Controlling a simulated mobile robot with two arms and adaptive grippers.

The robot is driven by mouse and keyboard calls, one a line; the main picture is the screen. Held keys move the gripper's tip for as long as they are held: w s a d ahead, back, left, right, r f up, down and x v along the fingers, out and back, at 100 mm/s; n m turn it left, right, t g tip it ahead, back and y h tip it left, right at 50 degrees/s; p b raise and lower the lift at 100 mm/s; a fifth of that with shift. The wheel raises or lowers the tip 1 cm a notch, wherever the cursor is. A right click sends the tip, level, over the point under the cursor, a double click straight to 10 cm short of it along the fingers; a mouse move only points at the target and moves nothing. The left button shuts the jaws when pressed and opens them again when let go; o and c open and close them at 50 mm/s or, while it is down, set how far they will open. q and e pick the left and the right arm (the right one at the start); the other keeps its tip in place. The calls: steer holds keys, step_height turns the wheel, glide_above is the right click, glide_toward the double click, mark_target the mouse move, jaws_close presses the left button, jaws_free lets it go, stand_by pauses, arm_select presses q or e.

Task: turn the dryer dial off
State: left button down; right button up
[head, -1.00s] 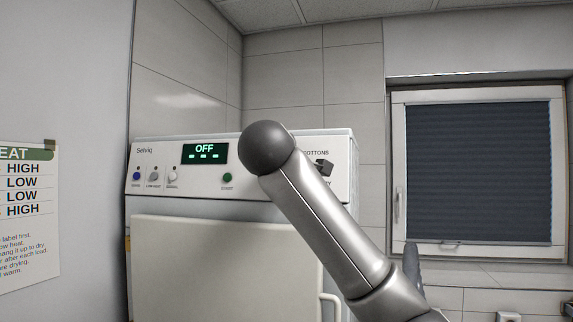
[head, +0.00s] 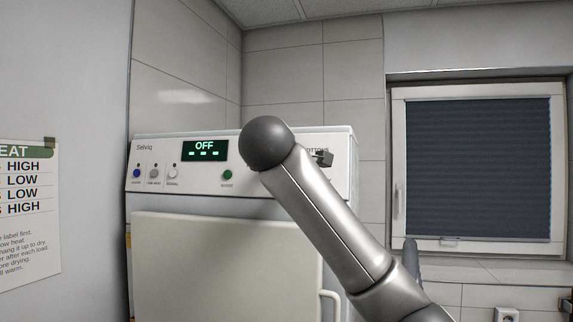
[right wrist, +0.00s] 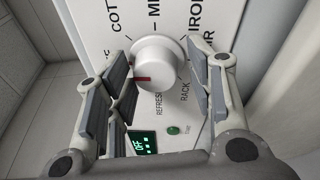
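The dryer (head: 230,245) stands against the wall, and its green display (head: 205,149) reads OFF in the head view. My right arm crosses the right part of its panel and hides the dial there. In the right wrist view the white round dial (right wrist: 158,62) has a red mark on its lower left edge, close to my left-hand finger. My right gripper (right wrist: 160,88) is open, its fingers on either side of the dial with a visible gap to the right-hand finger. Its dark tip (head: 322,158) shows at the panel's right end in the head view. My left gripper is not in view.
Several small buttons and a green start button (head: 227,175) sit left of the arm on the panel. The dryer door (head: 225,270) below is shut. A heat label sheet (head: 30,215) hangs on the left wall. A window (head: 480,170) with a dark blind is at the right.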

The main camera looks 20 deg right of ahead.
steer(key=shift+o, duration=0.2)
steer(key=shift+r, duration=0.15)
steer(key=v, duration=1.2)
